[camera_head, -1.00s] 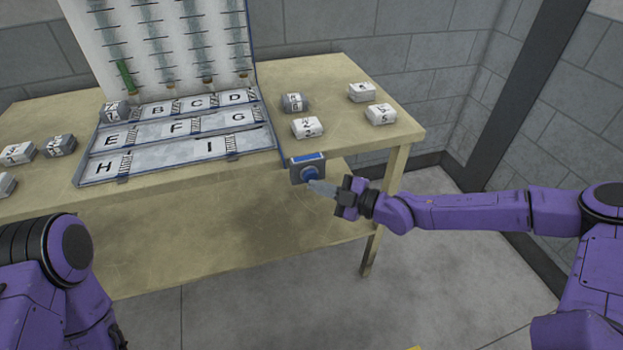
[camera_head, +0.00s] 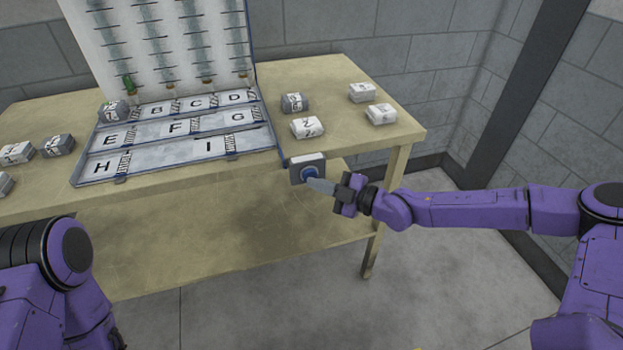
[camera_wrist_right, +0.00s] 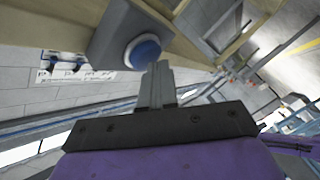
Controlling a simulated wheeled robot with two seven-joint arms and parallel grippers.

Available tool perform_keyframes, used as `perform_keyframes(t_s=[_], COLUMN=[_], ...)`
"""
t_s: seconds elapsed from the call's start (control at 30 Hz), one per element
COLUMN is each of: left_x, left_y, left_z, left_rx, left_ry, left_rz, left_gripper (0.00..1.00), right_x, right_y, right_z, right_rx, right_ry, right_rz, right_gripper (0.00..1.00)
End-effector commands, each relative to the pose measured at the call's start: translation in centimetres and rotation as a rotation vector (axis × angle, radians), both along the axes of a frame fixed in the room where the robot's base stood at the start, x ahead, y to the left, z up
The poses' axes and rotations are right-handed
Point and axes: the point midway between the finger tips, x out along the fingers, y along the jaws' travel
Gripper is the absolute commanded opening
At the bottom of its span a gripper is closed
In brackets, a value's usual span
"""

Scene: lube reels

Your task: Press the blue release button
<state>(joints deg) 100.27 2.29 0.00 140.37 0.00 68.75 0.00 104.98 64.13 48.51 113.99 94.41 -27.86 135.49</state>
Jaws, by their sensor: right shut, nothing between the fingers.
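The blue button (camera_head: 309,173) is round and sits on a small grey box (camera_head: 296,172) at the table's front edge, right of the lettered tray. My right gripper (camera_head: 314,184) is shut and empty, its fingertips at the lower right of the button's face. In the right wrist view the button (camera_wrist_right: 143,52) shows with a pale ring, and the fingertips (camera_wrist_right: 158,68) overlap its lower right edge. I cannot tell how far the button is pushed in. My left gripper is out of view; only part of my left arm shows.
The lettered tray (camera_head: 93,166) with an upright scale panel (camera_head: 165,45) stands on the wooden table (camera_head: 370,155). A green piece (camera_head: 129,85) is on the panel's left column. Several small labelled blocks lie right (camera_head: 307,127) and left (camera_head: 58,146) of the tray.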

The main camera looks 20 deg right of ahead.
Motion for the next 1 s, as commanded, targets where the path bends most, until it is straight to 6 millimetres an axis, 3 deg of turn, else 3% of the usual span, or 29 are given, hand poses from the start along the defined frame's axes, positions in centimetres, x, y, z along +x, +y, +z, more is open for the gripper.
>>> perform_keyframes(t_s=[0.83, 1.0], left_x=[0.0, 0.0], left_y=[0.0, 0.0], left_z=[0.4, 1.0], left_rx=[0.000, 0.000], left_ry=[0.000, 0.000], left_rz=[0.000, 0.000], left_gripper=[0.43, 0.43], right_x=[-1.9, -3.2], right_y=[-0.1, -0.2], right_z=[0.0, 0.1], right_rx=[0.000, 0.001], right_ry=[0.000, 0.003], right_rz=[0.000, -0.001], right_gripper=[0.00, 0.00])
